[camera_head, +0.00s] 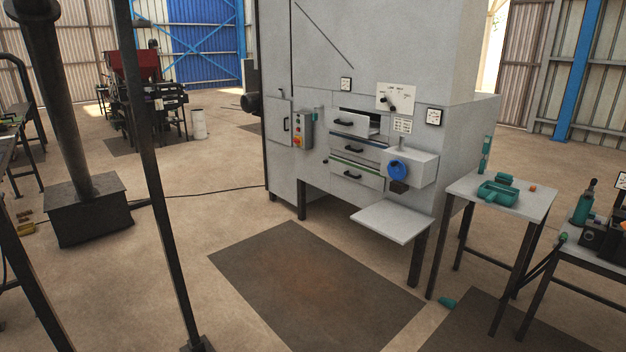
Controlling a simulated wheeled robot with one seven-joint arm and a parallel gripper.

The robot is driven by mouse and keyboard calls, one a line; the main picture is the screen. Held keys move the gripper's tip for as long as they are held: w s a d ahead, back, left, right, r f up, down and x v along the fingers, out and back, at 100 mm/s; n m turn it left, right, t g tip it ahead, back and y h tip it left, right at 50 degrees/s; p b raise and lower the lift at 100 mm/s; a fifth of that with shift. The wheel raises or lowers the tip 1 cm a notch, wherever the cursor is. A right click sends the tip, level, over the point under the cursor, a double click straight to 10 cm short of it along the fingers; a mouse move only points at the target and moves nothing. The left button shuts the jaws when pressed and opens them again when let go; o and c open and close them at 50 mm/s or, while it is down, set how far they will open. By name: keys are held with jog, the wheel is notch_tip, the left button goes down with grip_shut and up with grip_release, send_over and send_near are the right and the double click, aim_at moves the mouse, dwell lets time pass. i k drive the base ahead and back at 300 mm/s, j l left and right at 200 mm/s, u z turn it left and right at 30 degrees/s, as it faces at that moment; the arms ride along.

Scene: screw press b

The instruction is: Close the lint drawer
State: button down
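A large grey machine cabinet (369,54) stands in the middle of the view. Its front has a stack of drawers with black handles. The top drawer (350,124) stands pulled out, with a dark gap showing above and behind its front. The middle drawer (359,149) and the bottom drawer (356,176) look roughly flush with the cabinet. No drawer label is readable, so I cannot tell by name which is the lint drawer. My gripper is not in view.
A spout box with a blue ring (397,169) and a grey shelf (392,222) jut out right of and below the drawers. A small table (530,203) stands at the right. A dark mat (314,284) lies on clear floor in front. A dark post (158,180) stands at the left.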

aim_at(358, 125)
jog(key=i+u, duration=0.2)
jog(key=i, duration=2)
jog(key=i+u, duration=0.2)
jog(key=i, duration=0.25)
jog(key=i+l+u, duration=0.15)
jog(key=i, duration=0.25)
jog(key=i+l+u, duration=0.2)
jog(key=i, duration=0.25)
jog(key=i+l+u, duration=0.15)
jog(key=i, duration=0.25)
jog(key=i+l+u, duration=0.85)
jog(key=l, duration=0.1)
